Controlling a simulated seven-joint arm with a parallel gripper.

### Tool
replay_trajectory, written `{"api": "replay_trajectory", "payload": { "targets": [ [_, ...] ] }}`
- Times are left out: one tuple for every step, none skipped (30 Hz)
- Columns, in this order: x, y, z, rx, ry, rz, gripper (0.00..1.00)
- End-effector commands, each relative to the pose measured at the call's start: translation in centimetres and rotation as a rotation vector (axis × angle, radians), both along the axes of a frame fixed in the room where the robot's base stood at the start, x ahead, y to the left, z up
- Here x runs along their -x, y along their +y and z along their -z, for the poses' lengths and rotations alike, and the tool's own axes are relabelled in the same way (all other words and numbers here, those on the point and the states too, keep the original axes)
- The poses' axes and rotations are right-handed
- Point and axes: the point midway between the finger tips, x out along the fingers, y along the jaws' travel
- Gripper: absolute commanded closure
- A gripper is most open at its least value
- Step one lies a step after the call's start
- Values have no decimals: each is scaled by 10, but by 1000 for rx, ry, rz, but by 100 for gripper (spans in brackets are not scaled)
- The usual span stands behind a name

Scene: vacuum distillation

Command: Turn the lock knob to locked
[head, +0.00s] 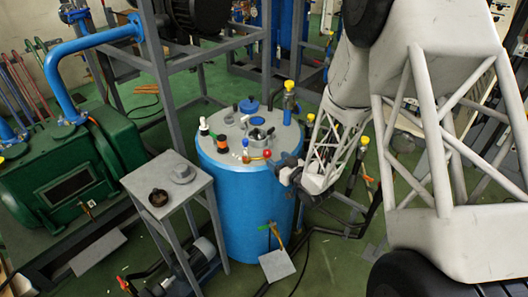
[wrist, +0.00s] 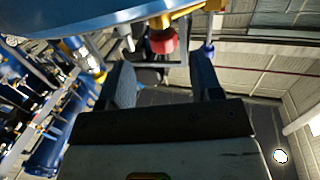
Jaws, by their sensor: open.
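A blue cylindrical tank (head: 243,205) with a grey lid stands in the middle of the head view. Several small fittings sit on the lid, among them a blue round cap (head: 249,105) and a small metal handle piece (head: 258,133). A red knob (head: 267,154) on a brass fitting is at the lid's front right rim. It also shows in the wrist view (wrist: 163,41), ahead of and between my fingers. I cannot tell for sure which part is the lock knob. My gripper (head: 277,166) is beside the rim, close to the red knob. Its fingers (wrist: 162,66) are apart, with nothing held.
A small grey stand (head: 168,185) with a dark round part (head: 158,197) is left of the tank. A green machine (head: 75,170) with a blue pipe is farther left. Grey frame posts (head: 160,75) rise behind. A yellow-topped fitting (head: 289,88) stands on the lid's far right.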

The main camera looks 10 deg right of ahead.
Motion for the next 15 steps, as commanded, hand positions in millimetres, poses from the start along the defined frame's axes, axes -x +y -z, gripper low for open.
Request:
{"api": "replay_trajectory", "payload": {
  "targets": [
    [1, 1, 4, -12, -7, -8, 41],
    [1, 1, 5, -17, -11, -12, 41],
    [2, 2, 6, -22, -17, -16, 41],
    [2, 2, 7, -24, -19, -19, 41],
    [2, 2, 7, -26, -20, -20, 41],
    [2, 2, 7, -27, -21, -21, 41],
    [2, 2, 7, -27, -21, -21, 41],
    [2, 2, 7, -27, -21, -21, 41],
    [2, 2, 7, -27, -21, -21, 41],
    [2, 2, 7, -27, -21, -21, 41],
    [2, 2, 7, -27, -21, -21, 41],
    [2, 2, 7, -27, -20, -21, 41],
    [2, 2, 7, -27, -21, -20, 41],
    [2, 2, 7, -27, -21, -20, 41],
    [2, 2, 7, -27, -21, -20, 41]
  ]
}}
